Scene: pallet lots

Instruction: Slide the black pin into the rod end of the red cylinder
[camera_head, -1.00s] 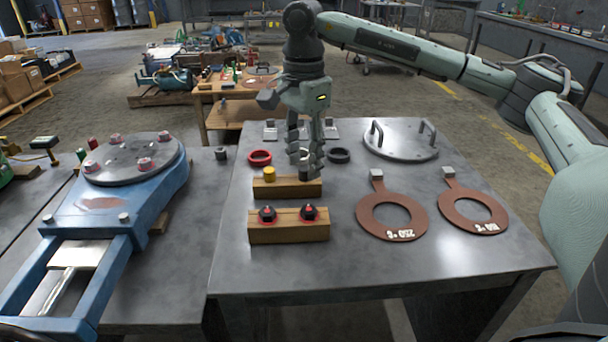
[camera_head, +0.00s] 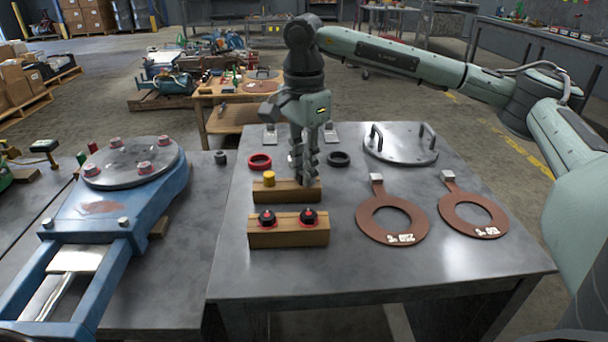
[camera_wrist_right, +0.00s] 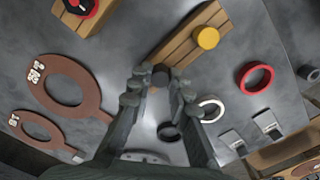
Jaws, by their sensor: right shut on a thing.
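The black pin (camera_wrist_right: 160,77) stands at one end of a wooden block (camera_head: 287,196); in the head view my fingers hide it. My right gripper (camera_head: 305,180) points down over that block, its fingers shut on the pin; the right wrist view shows the fingertips (camera_wrist_right: 160,74) on both sides of the pin's dark top. A yellow pin (camera_head: 269,179) stands at the block's other end and also shows in the right wrist view (camera_wrist_right: 208,38). I cannot make out a red cylinder or its rod end in these frames. My left gripper is not in view.
A front wooden block (camera_head: 288,236) carries two black-and-red knobs. Red (camera_head: 259,162) and black (camera_head: 339,158) rings lie behind. Two brown ring plates (camera_head: 392,220) and a handled grey disc (camera_head: 400,150) lie right. A blue valve (camera_head: 147,204) fills the left table. The table's front is clear.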

